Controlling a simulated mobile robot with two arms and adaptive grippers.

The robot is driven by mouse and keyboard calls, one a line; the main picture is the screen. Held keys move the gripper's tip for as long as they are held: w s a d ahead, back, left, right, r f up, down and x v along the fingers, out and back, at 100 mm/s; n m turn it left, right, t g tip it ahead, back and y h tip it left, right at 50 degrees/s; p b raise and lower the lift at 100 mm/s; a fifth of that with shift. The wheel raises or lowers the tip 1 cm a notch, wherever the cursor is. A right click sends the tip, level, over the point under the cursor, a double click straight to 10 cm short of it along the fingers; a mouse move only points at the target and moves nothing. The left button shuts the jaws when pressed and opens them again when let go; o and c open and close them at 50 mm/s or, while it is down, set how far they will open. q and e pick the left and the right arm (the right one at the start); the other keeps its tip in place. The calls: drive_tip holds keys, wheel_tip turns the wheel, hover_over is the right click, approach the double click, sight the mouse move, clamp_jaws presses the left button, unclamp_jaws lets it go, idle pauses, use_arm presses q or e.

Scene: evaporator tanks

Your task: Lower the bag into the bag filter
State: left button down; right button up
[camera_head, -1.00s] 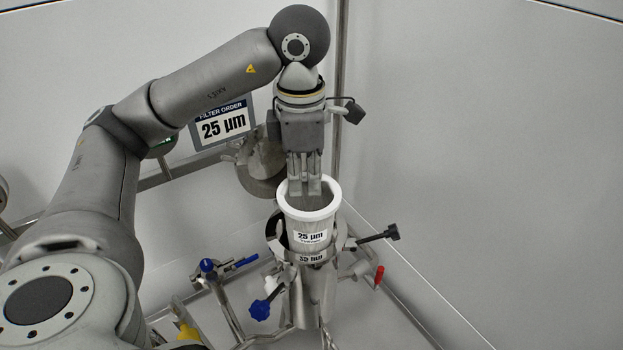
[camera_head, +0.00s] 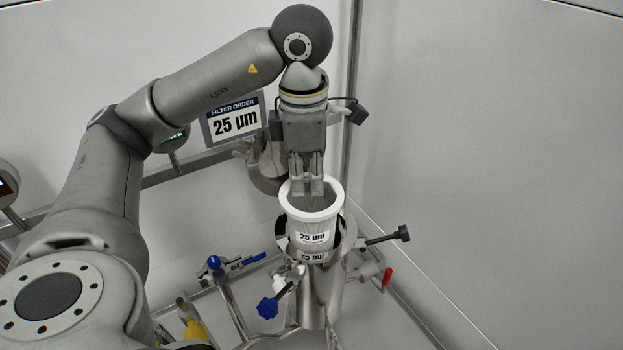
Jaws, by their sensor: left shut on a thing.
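The filter bag has a white ring rim (camera_head: 336,208) and a pale body with a "25 µm" label (camera_head: 314,238). My left gripper (camera_head: 307,190) points down from above and is shut on the bag at the rear inner side of its ring. The bag hangs roughly upright at the round mouth of the steel bag filter housing (camera_head: 322,300). Its ring is above the housing's mouth, and its lower end is hidden. A mirrored label shows just below the bag's label, apparently a reflection in the steel. My right gripper is not in view.
A black-knobbed clamp (camera_head: 403,233) sticks out right of the housing. A red handle (camera_head: 387,277) and a blue knob (camera_head: 268,308) sit lower around it. Its round lid (camera_head: 268,178) stands open behind. A "25 µm" filter order sign (camera_head: 235,121) hangs back left.

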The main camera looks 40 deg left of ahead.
sight(308, 196)
use_arm(q)
drive_tip(key=shift+s+f+b, duration=0.1)
drive_tip(key=shift+f+b, duration=0.25)
drive_tip(key=shift+f, duration=0.25)
drive_tip(key=shift+d+f+b, duration=0.25)
drive_tip(key=shift+f+b, duration=0.8)
drive_tip(key=shift+f, duration=0.05)
drive_tip(key=shift+f+b, duration=0.75)
drive_tip(key=shift+f, duration=0.2)
drive_tip(key=shift+w, duration=0.2)
idle(0.3)
drive_tip(key=shift+d, duration=0.1)
idle(0.3)
